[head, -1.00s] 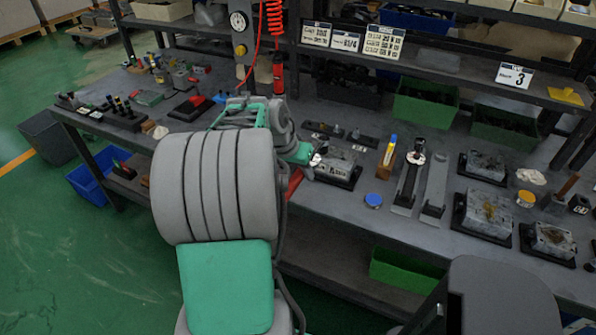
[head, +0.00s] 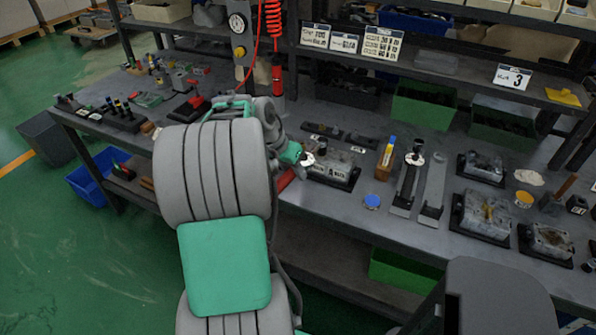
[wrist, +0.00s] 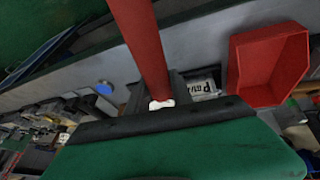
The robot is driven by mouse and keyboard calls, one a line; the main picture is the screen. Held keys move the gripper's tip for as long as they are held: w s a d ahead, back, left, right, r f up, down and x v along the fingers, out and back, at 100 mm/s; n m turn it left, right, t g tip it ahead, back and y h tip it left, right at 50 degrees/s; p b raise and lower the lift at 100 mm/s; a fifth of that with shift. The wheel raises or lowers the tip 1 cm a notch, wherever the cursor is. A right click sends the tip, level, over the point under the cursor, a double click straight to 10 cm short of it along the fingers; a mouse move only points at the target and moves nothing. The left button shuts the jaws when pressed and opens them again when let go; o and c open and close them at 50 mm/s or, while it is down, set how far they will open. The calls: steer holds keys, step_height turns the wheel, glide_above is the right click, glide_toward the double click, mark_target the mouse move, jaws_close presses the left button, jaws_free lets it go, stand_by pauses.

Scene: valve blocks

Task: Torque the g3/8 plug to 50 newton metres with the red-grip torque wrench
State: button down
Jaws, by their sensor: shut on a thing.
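My gripper (head: 306,158) is at the front edge of the bench, just left of a grey valve block (head: 333,168) on a black base. It is shut on a red bar, the red grip of the torque wrench (head: 286,180), which shows below the gripper. In the wrist view the red grip (wrist: 142,40) runs from the top edge down to the dark jaw bar (wrist: 160,115), with a small white patch at its lower end. A labelled block (wrist: 203,85) lies beyond it. The wrench head and the g3/8 plug cannot be made out.
A blue round cap (head: 372,201) lies right of the block, near the front edge. Grey stands (head: 432,190) and more valve blocks (head: 486,215) fill the right side. A red bin (wrist: 268,65) is at right in the wrist view. A red coiled hose (head: 272,20) hangs behind my arm.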

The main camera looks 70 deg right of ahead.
steer(key=shift+w+d+r, duration=0.1)
steer(key=shift+w+d+m+g+y+p, duration=0.2)
steer(key=shift+w+m+p, duration=0.1)
steer(key=shift+w+m, duration=0.2)
steer(key=shift+w+d+m+g+y+p, duration=0.1)
steer(key=shift+w+d+m+p, duration=0.15)
steer(key=shift+w+m, duration=0.25)
steer(key=shift+w+a, duration=0.1)
steer(key=shift+s+a+n+b, duration=0.2)
steer(key=shift+s+n+b, duration=0.1)
steer(key=shift+s+n, duration=0.25)
steer(key=shift+s+a+n+b, duration=0.2)
steer(key=shift+s+n+b, duration=0.1)
steer(key=shift+s+n, duration=0.25)
step_height(320, 180, up, 8)
steer(key=p, duration=0.5)
steer(key=shift+p, duration=0.4)
